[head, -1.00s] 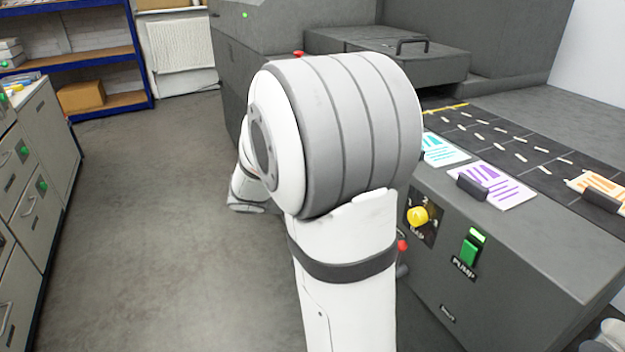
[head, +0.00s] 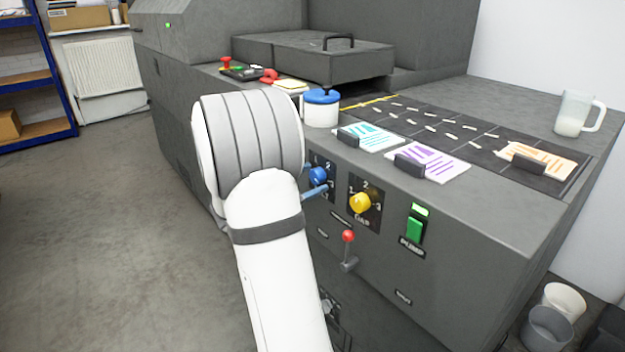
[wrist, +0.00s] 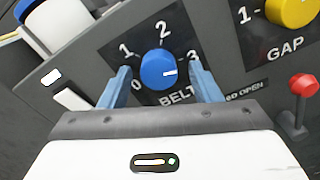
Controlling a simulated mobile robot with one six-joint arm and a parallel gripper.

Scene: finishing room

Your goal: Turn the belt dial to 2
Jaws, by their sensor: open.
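The belt dial (wrist: 158,66) is a round blue knob on a dark plate marked 0, 1, 2 and 3, with "BELT" below. Its white mark points right, closest to the 3. The dial also shows in the head view (head: 318,176), partly hidden by my arm. My gripper (wrist: 161,72) is open, with one light blue finger on each side of the dial. A gap shows between each finger and the knob in the wrist view. I cannot tell how deep the fingertips reach.
The yellow GAP dial (head: 361,203) sits just right of the belt dial. A red-knobbed lever (head: 348,237) is below it, and a green PUMP switch (head: 415,229) is farther right. A white pot with a blue lid (head: 321,108) stands on the machine's ledge above.

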